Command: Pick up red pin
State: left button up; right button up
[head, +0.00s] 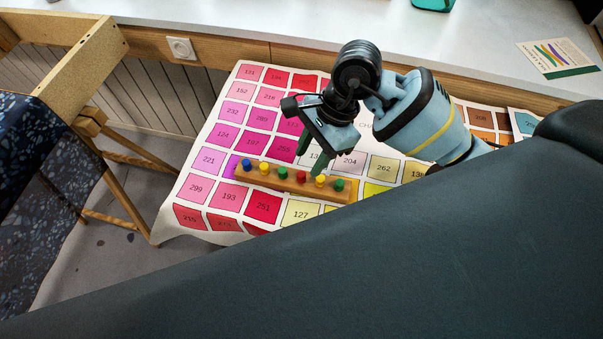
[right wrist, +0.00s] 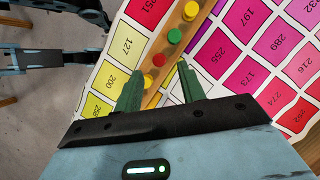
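A wooden pin block (head: 228,172) lies on the colour chart with a row of coloured pins. The red pin (head: 302,177) stands upright in it, between a green pin (head: 282,173) and a yellow pin (head: 320,181). My right gripper (head: 308,164) points down above this end of the block. In the right wrist view its two green fingers (right wrist: 160,68) are spread apart, with nothing between them gripped. The red pin (right wrist: 158,60) shows close to the gap between the fingertips, and I see no contact. My left gripper does not show clearly in either view.
A blue pin (head: 247,165) and other pins share the block. A wooden stand (head: 85,62) is at the left. My dark body fills the foreground.

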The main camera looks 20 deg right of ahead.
aim_at(302, 173)
jog(key=shift+x, duration=2.3)
grip_shut()
